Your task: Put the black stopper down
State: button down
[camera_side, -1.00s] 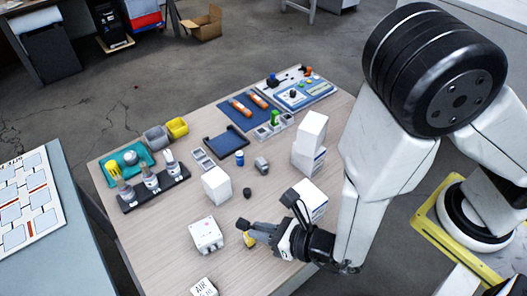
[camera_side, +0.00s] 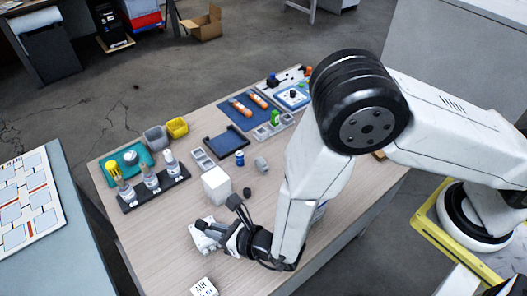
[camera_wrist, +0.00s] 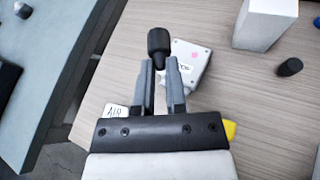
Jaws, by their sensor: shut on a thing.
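The black stopper (camera_wrist: 158,42) is between my fingertips in the wrist view, its rounded end pointing away from me. My gripper (camera_wrist: 160,72) is shut on it. In the side view my gripper (camera_side: 222,234) is low over the front part of the table, beside a white box with small details on top (camera_side: 202,240), and partly covers it. The stopper cannot be made out there. In the wrist view this white box (camera_wrist: 190,62) lies just beyond and right of the stopper. I cannot tell whether the stopper touches the table.
A small black cylinder (camera_wrist: 290,67) stands on the table, also in the side view (camera_side: 247,191), near a white block (camera_side: 216,185). A white AIR cube (camera_side: 204,287) is at the front edge. A yellow thing (camera_wrist: 230,130) shows beside my gripper. A bottle rack (camera_side: 155,187) stands left.

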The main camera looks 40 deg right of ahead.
aim_at(208, 248)
jog(key=shift+w+a+f, duration=0.35)
jog(key=shift+w+f, duration=0.1)
jog(key=shift+f, duration=0.2)
jog(key=shift+w+a+f, duration=0.3)
jog(key=shift+w+f, duration=0.1)
jog(key=shift+f, duration=0.3)
jog(key=shift+w+a+f, duration=0.35)
jog(key=shift+w+f, duration=0.1)
jog(key=shift+f, duration=0.2)
jog(key=shift+w+a+f, duration=0.15)
jog(key=shift+w+f, duration=0.05)
jog(key=shift+f, duration=1.65)
jog(key=shift+f, duration=0.15)
jog(key=c, duration=0.7)
grip_release()
jog(key=shift+r, duration=0.2)
jog(key=shift+v, duration=6)
